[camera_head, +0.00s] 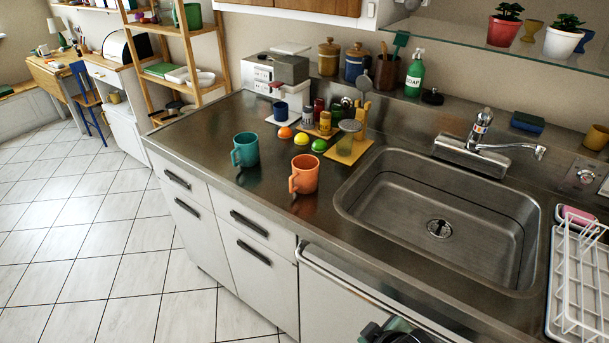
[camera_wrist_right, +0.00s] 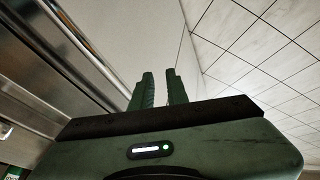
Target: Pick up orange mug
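The orange mug (camera_head: 304,174) stands upright on the steel counter, left of the sink, with its handle to the left. A teal mug (camera_head: 245,149) stands behind and left of it. My right gripper (camera_wrist_right: 159,73) shows in the right wrist view with a gap between its two fingers and nothing between them. It is down in front of the cabinets, well away from the mug. A dark part of my right arm shows at the bottom edge of the head view. My left gripper is not in view.
The sink (camera_head: 440,225) is right of the orange mug, and a white dish rack (camera_head: 580,285) is at the far right. Colored balls, jars and a yellow board (camera_head: 345,150) lie behind the mug. The counter in front of the mug is clear.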

